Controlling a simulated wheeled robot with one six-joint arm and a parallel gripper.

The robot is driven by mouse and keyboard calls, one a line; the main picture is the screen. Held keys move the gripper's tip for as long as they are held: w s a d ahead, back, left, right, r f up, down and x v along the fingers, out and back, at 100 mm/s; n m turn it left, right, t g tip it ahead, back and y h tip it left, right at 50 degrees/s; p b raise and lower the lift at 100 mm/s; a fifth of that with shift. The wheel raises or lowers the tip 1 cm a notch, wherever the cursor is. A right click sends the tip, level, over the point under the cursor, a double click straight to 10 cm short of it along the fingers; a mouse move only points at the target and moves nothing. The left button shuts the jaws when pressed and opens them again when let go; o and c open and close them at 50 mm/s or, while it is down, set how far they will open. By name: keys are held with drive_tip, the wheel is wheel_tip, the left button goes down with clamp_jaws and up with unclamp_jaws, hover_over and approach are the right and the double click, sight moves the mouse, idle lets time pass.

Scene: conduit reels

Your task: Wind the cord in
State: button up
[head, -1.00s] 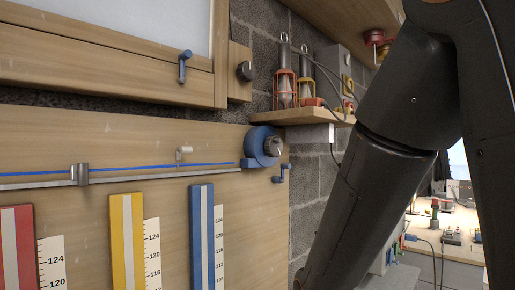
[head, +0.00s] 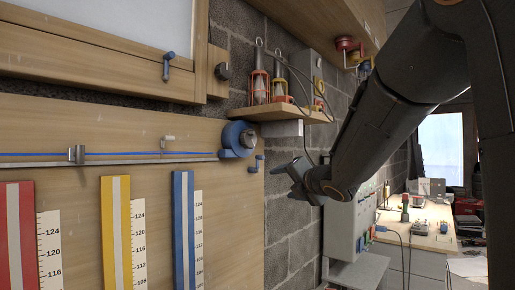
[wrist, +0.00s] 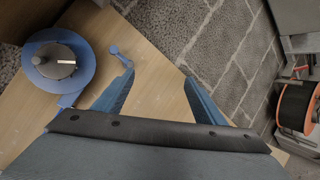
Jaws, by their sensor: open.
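The blue cord (head: 110,154) runs straight along a metal rail on the wooden board and ends at the blue reel (head: 238,139). The reel also shows in the wrist view (wrist: 83,82), with a grey knob (wrist: 54,61) on its face. A small blue crank (head: 257,163) sits right of the reel, at the board's edge. In the wrist view the crank (wrist: 122,60) lies just beyond the tip of the left finger. My gripper (head: 287,178) is open and empty, right of the crank in the head view. Its blue fingers (wrist: 158,80) straddle the board's edge.
A shelf (head: 285,112) with caged lamps juts out above the reel. A block wall (head: 290,235) lies right of the board. Red, yellow and blue strips with scales hang below the rail. An orange-and-black spool (wrist: 295,107) stands far right in the wrist view.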

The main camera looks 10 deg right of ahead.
wheel_tip(320, 180, up, 9)
drive_tip(key=a+n+t+y, duration=0.15)
drive_tip(key=n+y, duration=0.25)
drive_tip(key=n, duration=0.6)
drive_tip(key=n+g+y+b, duration=0.1)
drive_tip(key=n+g+y, duration=0.25)
drive_tip(key=n, duration=0.75)
approach(251, 138)
drive_tip(key=shift+t+y, duration=0.3)
drive_tip(key=shift+y, duration=0.15)
drive_tip(key=shift+f+p+x, duration=0.2)
drive_tip(key=shift+p+x, duration=0.35)
drive_tip(key=shift+x, duration=1.35)
drive_tip(key=shift+f+p+x, duration=0.25)
drive_tip(key=shift+p+x, duration=0.25)
drive_tip(key=shift+x, duration=1.4)
drive_tip(key=shift+w+d, duration=0.1)
drive_tip(key=shift+d, duration=0.05)
drive_tip(key=c, duration=1.1)
drive_tip(key=shift+o, duration=0.2)
